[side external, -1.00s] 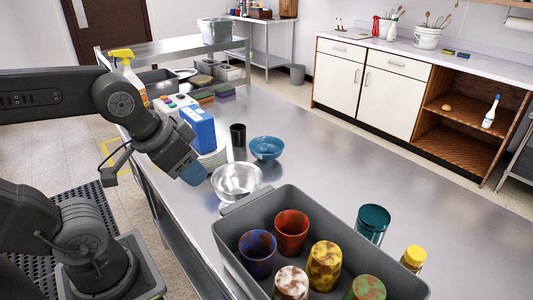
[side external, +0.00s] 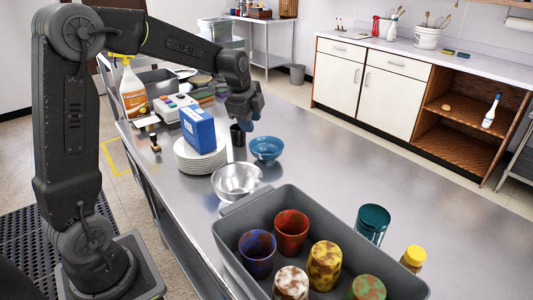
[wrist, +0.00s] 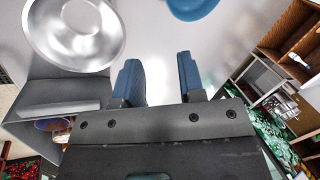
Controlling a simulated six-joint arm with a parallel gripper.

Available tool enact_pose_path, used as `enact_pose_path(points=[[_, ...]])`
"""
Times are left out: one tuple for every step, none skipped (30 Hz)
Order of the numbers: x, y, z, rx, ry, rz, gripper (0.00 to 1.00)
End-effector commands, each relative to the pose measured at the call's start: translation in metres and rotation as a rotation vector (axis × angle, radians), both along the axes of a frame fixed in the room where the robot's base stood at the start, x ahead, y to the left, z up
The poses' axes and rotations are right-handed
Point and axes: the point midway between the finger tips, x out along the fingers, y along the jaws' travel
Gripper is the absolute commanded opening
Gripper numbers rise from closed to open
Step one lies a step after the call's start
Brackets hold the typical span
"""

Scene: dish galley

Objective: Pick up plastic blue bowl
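In the wrist view only part of the blue bowl (wrist: 192,8) shows, cut by the top edge. My gripper (side external: 246,122) hangs above the counter, up and slightly left of the blue bowl and apart from it. In the wrist view my gripper (wrist: 158,62) has its two blue-grey fingers spread with nothing between them.
A steel bowl (side external: 237,183) stands nearer the camera, left of the blue bowl. A grey bin (side external: 225,232) with several cups is in front.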

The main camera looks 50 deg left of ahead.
Motion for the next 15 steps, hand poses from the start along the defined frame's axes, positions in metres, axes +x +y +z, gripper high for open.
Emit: enact_pose_path(points=[[0.007, 0.009, -0.009, 0.01, 0.014, -0.031, 0.36], [0.01, 0.013, -0.011, 0.018, 0.017, -0.049, 0.36], [0.013, 0.017, -0.015, 0.024, 0.022, -0.07, 0.36], [0.014, 0.019, -0.016, 0.029, 0.025, -0.082, 0.36], [0.016, 0.021, -0.019, 0.032, 0.027, -0.09, 0.36], [0.018, 0.022, -0.022, 0.034, 0.029, -0.099, 0.36], [0.018, 0.023, -0.025, 0.035, 0.031, -0.101, 0.36], [0.019, 0.023, -0.028, 0.035, 0.033, -0.102, 0.36], [0.021, 0.024, -0.035, 0.034, 0.033, -0.103, 0.36], [0.022, 0.024, -0.04, 0.034, 0.033, -0.103, 0.36], [0.024, 0.025, -0.045, 0.034, 0.034, -0.103, 0.36], [0.026, 0.026, -0.053, 0.034, 0.034, -0.103, 0.36], [0.028, 0.026, -0.059, 0.033, 0.034, -0.102, 0.36], [0.03, 0.027, -0.065, 0.033, 0.034, -0.102, 0.36], [0.031, 0.028, -0.072, 0.033, 0.034, -0.102, 0.36]])
